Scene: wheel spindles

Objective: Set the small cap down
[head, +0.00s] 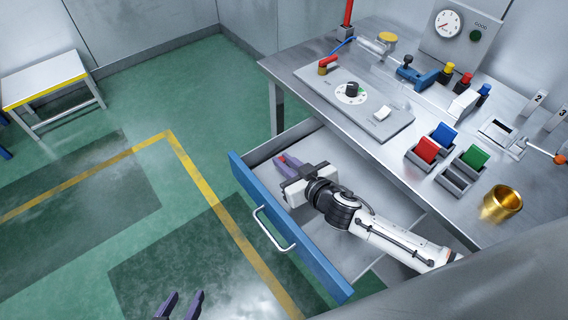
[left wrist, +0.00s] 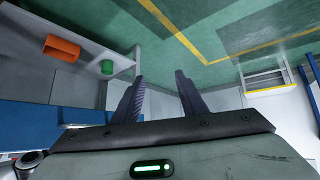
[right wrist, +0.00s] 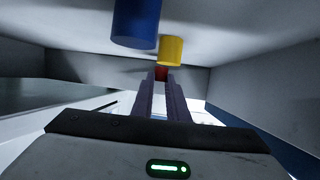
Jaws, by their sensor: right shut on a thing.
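A small red cap (right wrist: 161,73) is between the fingertips of my right gripper (right wrist: 162,82), which is shut on it. In the head view a bit of red (head: 282,158) shows at the tips of this right gripper (head: 286,161), low inside the open drawer (head: 240,168). A yellow cylinder (right wrist: 171,50) and a larger blue cylinder (right wrist: 136,24) are close by in the right wrist view. I cannot tell whether the cap touches the drawer floor. My left gripper (head: 180,305) is open and empty over the green floor; it also shows in the left wrist view (left wrist: 158,85).
The drawer's blue front (head: 290,228) and handle stand out from the metal workbench (head: 340,150). The bench holds a dial panel (head: 350,92), coloured blocks in grey holders (head: 455,178) and a brass cup (head: 502,203). A low bench (head: 45,78) stands far left.

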